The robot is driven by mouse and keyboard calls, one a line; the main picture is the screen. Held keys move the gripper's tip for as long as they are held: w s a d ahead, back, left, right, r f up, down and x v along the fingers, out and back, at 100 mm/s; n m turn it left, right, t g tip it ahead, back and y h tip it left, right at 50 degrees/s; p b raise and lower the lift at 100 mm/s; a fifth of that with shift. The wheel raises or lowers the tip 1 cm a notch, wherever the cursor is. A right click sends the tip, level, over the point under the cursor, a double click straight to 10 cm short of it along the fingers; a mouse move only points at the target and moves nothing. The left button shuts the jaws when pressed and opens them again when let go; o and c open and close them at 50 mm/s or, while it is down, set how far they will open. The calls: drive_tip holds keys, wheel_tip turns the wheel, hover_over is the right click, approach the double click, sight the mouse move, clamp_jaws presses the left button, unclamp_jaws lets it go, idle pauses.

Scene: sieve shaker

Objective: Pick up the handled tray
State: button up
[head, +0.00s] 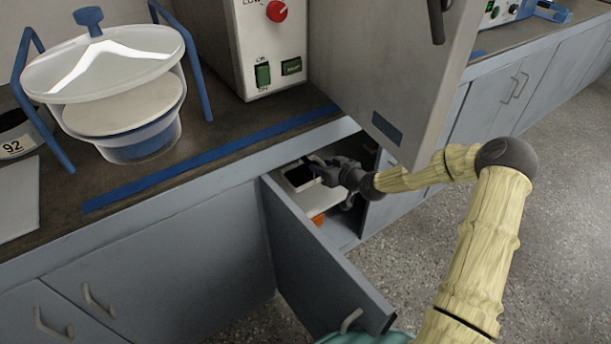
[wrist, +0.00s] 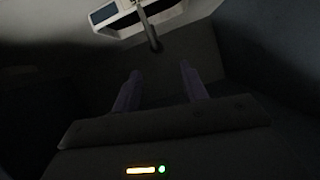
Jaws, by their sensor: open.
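A white tray (head: 288,179) with a dark inside sits in the open cupboard under the bench. It also shows at the top of the wrist view (wrist: 178,16), where a grey bar that looks like its handle (wrist: 149,30) points toward my gripper. My gripper (head: 316,169) reaches into the cupboard from the right and partly hides the tray. In the wrist view my gripper's two fingers (wrist: 158,82) are spread, with nothing between them. The bar's near end is a little beyond the fingertips, apart from them. The cupboard is dark, so fine detail is hard to see.
An open cupboard door (head: 325,265) stands to the left of my arm. A large grey door (head: 395,80) hangs open above the arm. An orange item (head: 318,219) is low in the cupboard. A clear lidded vessel (head: 125,95) stands on the bench.

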sight(306, 160)
drive_tip(key=b+x, duration=0.1)
drive_tip(key=x, duration=0.3)
drive_tip(key=shift+w+a+f, duration=0.15)
drive_tip(key=shift+w+f, duration=0.05)
drive_tip(key=shift+w+a, duration=0.15)
drive_tip(key=shift+w, duration=0.05)
drive_tip(key=shift+w, duration=0.1)
drive_tip(key=shift+w+f+b, duration=0.2)
drive_tip(key=shift+f+b, duration=0.05)
drive_tip(key=shift+b, duration=0.2)
drive_tip(key=b+x, duration=0.2)
drive_tip(key=x, duration=0.1)
drive_tip(key=shift+a+f, duration=0.35)
drive_tip(key=shift+w+f, duration=0.1)
drive_tip(key=shift+w, duration=0.4)
drive_tip(key=shift+a, duration=0.1)
clamp_jaws()
